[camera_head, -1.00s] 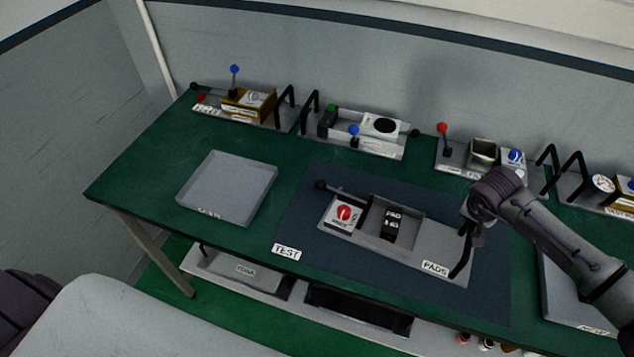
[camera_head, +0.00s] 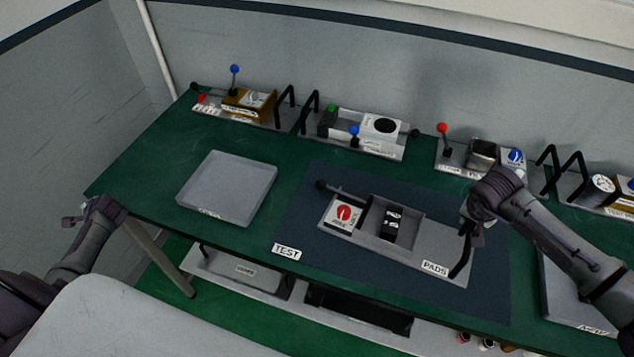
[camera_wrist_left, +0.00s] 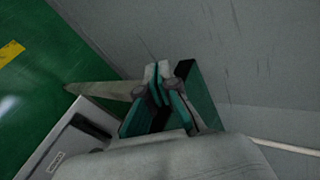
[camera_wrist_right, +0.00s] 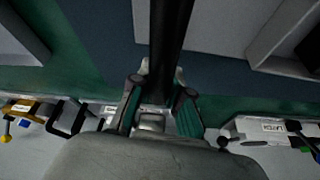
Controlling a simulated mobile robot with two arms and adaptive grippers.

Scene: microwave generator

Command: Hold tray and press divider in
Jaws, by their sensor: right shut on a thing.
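The grey PADS tray (camera_head: 425,252) lies on the dark blue mat, with a red-and-white square (camera_head: 344,214) at its left. A black block with white lettering (camera_head: 390,224) stands in its open compartment; I cannot tell which part is the divider. A lever with a black knob (camera_head: 321,185) lies along the tray's back left. My right gripper (camera_head: 472,217) is shut on the tray's black handle (camera_head: 462,258), which runs between its fingers in the right wrist view (camera_wrist_right: 168,45). My left gripper (camera_head: 88,207) is at the table's left corner, empty, its fingertips together in the left wrist view (camera_wrist_left: 157,80).
An empty grey tray (camera_head: 228,190) lies left of the blue mat (camera_head: 300,215). Several fixtures with levers and handles line the back, including one with a blue knob (camera_head: 353,131). Another grey tray (camera_head: 570,290) is at the right. The green table (camera_head: 140,175) is bare at its left end.

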